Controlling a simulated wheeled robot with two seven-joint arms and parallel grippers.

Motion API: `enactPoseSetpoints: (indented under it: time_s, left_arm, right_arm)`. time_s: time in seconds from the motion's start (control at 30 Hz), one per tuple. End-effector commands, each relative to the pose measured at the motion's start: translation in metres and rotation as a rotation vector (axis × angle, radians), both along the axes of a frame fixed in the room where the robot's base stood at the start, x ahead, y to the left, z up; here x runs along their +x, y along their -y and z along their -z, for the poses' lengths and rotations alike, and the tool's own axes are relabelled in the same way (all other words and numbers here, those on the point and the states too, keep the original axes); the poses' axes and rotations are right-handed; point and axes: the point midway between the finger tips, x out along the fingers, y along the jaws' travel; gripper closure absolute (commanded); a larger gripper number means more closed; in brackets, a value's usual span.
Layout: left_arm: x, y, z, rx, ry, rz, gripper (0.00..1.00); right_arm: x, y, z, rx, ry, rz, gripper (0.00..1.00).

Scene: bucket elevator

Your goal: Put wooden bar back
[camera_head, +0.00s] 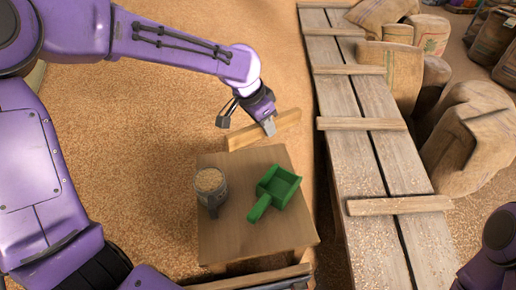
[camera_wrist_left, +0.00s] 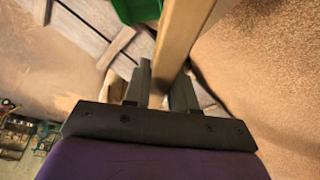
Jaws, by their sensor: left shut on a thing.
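A light wooden bar (camera_head: 252,134) is held in the air just beyond the far edge of the small wooden table. My left gripper (camera_head: 269,126) is shut on the bar. In the left wrist view the bar (camera_wrist_left: 181,35) runs up between the two dark fingers of the left gripper (camera_wrist_left: 160,88). My right gripper is not in view; only a purple part of my right arm shows at the lower right of the head view.
On the table (camera_head: 240,238) stand a grey bucket (camera_head: 211,190) filled with grain and a green scoop (camera_head: 275,190). Grain covers the floor (camera_head: 140,130) on the left. A plank walkway (camera_head: 365,150) with crosspieces runs along the right, with sacks (camera_head: 465,140) beyond.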

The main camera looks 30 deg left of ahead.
Motion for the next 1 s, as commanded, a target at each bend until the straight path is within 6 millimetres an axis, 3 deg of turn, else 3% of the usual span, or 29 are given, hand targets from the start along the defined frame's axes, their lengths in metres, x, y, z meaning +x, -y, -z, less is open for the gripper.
enactPoseSetpoints:
  time_s: [0.03,0.2,0.37,0.47,0.77,1.0]
  left_arm:
    - [-0.009,-0.006,0.019,-0.008,-0.006,0.063,0.99]
    - [-0.033,-0.023,0.060,-0.023,0.016,0.280,0.99]
    - [-0.035,-0.032,0.081,-0.026,0.032,0.379,0.99]
    - [-0.023,-0.038,0.089,-0.027,0.032,0.392,0.99]
    - [0.049,-0.072,0.125,-0.025,0.030,0.390,0.99]
    - [0.081,-0.087,0.172,-0.024,0.032,0.392,0.99]
  right_arm:
    - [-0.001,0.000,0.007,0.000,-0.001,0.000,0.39]
    - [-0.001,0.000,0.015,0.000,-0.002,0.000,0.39]
    - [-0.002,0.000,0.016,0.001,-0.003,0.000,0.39]
    - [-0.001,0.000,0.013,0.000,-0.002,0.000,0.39]
    - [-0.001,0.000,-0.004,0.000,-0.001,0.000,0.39]
    - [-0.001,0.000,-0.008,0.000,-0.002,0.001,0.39]
